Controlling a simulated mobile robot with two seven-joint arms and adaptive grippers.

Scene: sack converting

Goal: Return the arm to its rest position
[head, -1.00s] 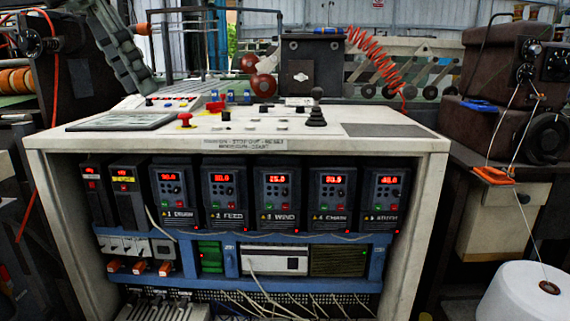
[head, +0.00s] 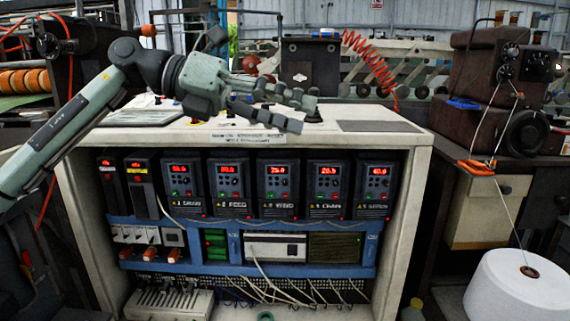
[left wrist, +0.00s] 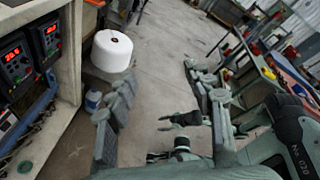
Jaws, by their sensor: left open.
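My left arm comes in from the left in the head view, raised in front of the white control cabinet (head: 416,153). My left gripper (head: 306,112) is open and empty, its fingers pointing right over the front edge of the cabinet top. It hides part of the panel there. In the left wrist view its two fingers stand apart (left wrist: 160,100), with concrete floor between them. A small greenish gripper, which looks like my right one (left wrist: 178,137), shows beyond them; its jaw state is unclear. It is not in the head view.
The cabinet holds a row of drive units (head: 277,187) with lit displays. A white cone (head: 520,288) of yarn stands at lower right, near a side bench with a dark brown machine (head: 495,75). The wrist view shows clear floor (left wrist: 160,75) right of the cabinet.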

